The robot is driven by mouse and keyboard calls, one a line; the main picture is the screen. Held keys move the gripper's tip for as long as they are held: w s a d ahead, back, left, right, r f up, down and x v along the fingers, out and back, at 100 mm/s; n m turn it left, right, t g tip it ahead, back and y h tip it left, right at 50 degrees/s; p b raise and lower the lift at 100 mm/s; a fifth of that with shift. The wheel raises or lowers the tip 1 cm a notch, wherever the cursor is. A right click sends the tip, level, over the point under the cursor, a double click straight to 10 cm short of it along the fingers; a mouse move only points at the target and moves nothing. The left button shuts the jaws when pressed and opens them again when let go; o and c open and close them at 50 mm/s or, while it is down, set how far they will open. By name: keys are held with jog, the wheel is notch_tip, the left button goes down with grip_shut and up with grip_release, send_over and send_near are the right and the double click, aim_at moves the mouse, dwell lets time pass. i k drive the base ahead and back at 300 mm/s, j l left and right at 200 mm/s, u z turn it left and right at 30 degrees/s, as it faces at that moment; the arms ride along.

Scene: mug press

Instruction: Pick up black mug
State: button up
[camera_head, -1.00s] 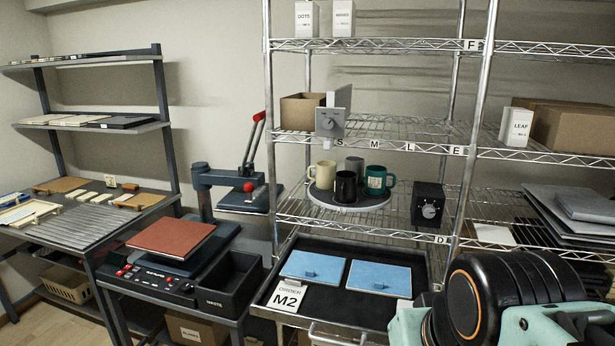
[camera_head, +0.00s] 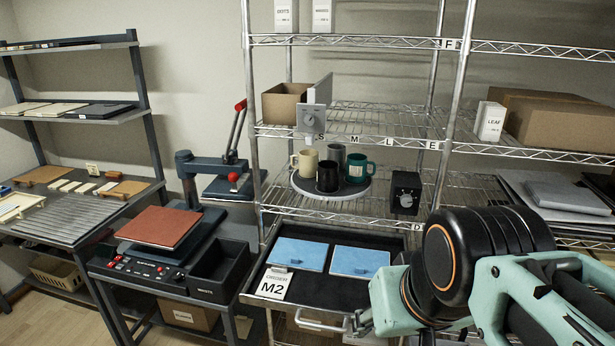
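The black mug (camera_head: 327,177) stands upright at the front of a round grey turntable (camera_head: 338,195) on the middle shelf of the wire rack. A cream mug (camera_head: 306,162) is to its left, a dark grey mug (camera_head: 337,153) behind it, and a green mug (camera_head: 358,168) to its right. The black mug's handle cannot be made out clearly. My arm shows at the lower right, below and right of the mugs, apart from them.
A black dial box (camera_head: 405,193) stands right of the turntable. Below is a black tray (camera_head: 323,280) with blue pads (camera_head: 359,262) and an M2 card (camera_head: 274,286). A wire shelf (camera_head: 375,122) lies above the mugs, and a rack post (camera_head: 452,100) stands to their right.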

aim_at(328, 171)
jog(key=i+j+z, duration=0.7)
jog(key=j, duration=0.25)
jog(key=i+j+z, duration=0.15)
jog(key=j, duration=0.25)
jog(key=i+j+z, duration=0.2)
jog(key=i+l, duration=0.1)
